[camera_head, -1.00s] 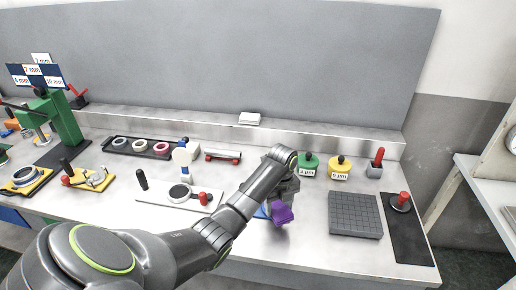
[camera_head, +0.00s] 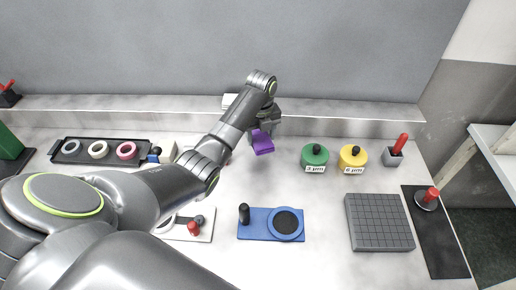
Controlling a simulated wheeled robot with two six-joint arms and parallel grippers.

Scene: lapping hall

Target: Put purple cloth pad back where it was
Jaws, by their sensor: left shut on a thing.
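The purple cloth pad (camera_head: 262,143) hangs from my left gripper (camera_head: 263,126), which is shut on it. The gripper and pad are over the back part of the bench, left of the green pot. My left arm comes in from the lower left and hides part of the bench below it. The fingertips are partly hidden by the wrist. My right gripper is not in view.
A green pot (camera_head: 314,156) and a yellow pot (camera_head: 352,158) stand right of the pad. A blue plate (camera_head: 256,232) with a black disc lies in front. A grey grooved block (camera_head: 379,222) and black mat (camera_head: 437,245) lie at right. A tray of rings (camera_head: 100,151) is at left.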

